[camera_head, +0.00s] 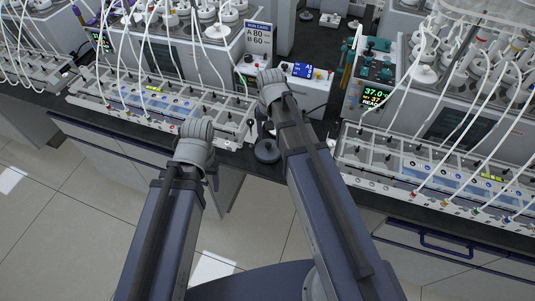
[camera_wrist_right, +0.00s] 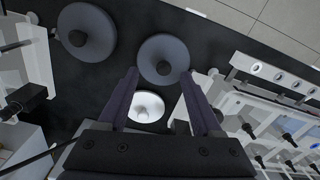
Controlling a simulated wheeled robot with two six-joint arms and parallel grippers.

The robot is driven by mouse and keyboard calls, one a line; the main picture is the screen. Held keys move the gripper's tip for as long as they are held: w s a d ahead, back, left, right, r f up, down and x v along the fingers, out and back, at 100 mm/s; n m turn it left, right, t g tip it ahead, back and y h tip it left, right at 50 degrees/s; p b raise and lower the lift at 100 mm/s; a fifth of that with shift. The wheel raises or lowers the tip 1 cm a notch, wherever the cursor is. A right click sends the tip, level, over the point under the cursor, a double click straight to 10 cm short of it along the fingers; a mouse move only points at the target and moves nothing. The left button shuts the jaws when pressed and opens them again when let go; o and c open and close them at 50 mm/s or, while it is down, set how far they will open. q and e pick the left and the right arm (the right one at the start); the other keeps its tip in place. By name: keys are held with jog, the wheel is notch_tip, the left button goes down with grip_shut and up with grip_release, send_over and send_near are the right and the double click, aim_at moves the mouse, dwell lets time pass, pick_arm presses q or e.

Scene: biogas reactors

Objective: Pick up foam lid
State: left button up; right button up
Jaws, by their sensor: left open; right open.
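In the right wrist view, a small white round lid with a knob (camera_wrist_right: 146,106) lies on the black bench top, between and beyond my gripper's fingers; it looks like the foam lid. Two larger dark grey discs with knobs lie near it, one ahead of the fingertips (camera_wrist_right: 162,58) and one to the left (camera_wrist_right: 87,32). My right gripper (camera_wrist_right: 160,75) is open, with nothing between its fingers. My left gripper (camera_head: 196,145) is above the bench's front edge, fingers mostly hidden.
White tube racks stand on the bench at left (camera_head: 150,108) and right (camera_head: 440,180), with reactors and hanging tubes behind. A control unit with a green display (camera_head: 374,85) stands right of my right arm. The bench gap between the racks is narrow.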

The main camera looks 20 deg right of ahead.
aim_at(268, 144)
jog(key=shift+w+a+f+b, duration=0.1)
jog(key=shift+w+f+b, duration=0.1)
jog(key=shift+f+b, duration=0.7)
jog(key=shift+w+f+b, duration=0.2)
jog(key=shift+f+b, duration=0.65)
jog(key=shift+f, duration=0.1)
jog(key=shift+w+a+f+b, duration=0.1)
jog(key=shift+w+f+b, duration=0.1)
jog(key=shift+f+b, duration=0.7)
jog(key=shift+r, duration=0.1)
grip_shut()
